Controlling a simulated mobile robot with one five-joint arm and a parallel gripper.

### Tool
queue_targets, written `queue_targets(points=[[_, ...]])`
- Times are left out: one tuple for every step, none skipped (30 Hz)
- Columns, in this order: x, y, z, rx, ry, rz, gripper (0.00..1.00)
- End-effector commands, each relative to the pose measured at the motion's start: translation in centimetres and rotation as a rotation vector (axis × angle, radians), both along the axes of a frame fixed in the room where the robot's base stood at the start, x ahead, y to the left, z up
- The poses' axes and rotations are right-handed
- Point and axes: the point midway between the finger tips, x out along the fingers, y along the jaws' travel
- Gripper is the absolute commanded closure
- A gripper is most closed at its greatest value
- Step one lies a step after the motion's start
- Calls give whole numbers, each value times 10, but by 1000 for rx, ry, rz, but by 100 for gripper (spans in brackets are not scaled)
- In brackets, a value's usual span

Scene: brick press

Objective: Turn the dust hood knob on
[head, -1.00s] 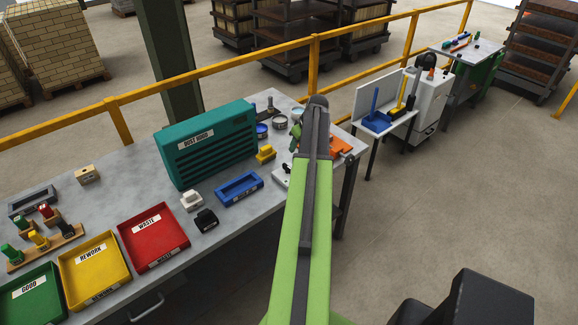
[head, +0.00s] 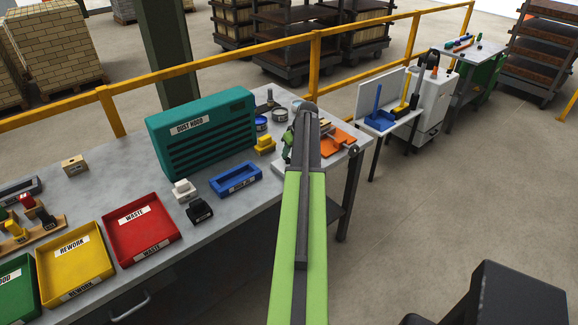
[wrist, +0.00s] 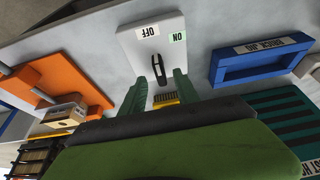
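In the wrist view a white switch plate (wrist: 135,42) with OFF and ON labels lies on the grey bench. A black knob (wrist: 158,68) stands on it, with its upper end toward the OFF label. My gripper (wrist: 159,78) is open, with one green finger on each side of the knob in the picture; I cannot tell whether either touches it. The teal dust hood (head: 200,138) stands on the bench to the left.
A blue tray (head: 236,180) lies left of my arm, and an orange board (head: 340,138) lies to the right. A yellow object (head: 264,144) stands near the hood. White and black blocks and red and yellow trays are further left. A yellow railing runs behind the bench.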

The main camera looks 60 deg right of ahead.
Motion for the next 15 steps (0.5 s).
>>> queue_targets(points=[[4, -2, -19, 0, 0, 1, 63], [6, -3, -23, 0, 0, 1, 63], [8, -4, -28, 0, 0, 1, 63], [9, -4, -30, 0, 0, 0, 63], [10, -4, -31, 0, 0, 0, 63], [11, -5, -32, 0, 0, 0, 63], [11, -5, -32, -1, 0, 0, 63], [12, -5, -32, -1, 0, 0, 63], [12, -5, -31, -1, 0, -1, 63], [12, -4, -31, -1, 0, -1, 63], [12, -4, -30, -1, 0, -1, 63], [11, -4, -30, -1, 0, -1, 63], [11, -4, -30, -1, 0, -1, 63], [11, -4, -30, -1, 0, -1, 63], [11, -4, -30, -1, 0, -1, 68]])
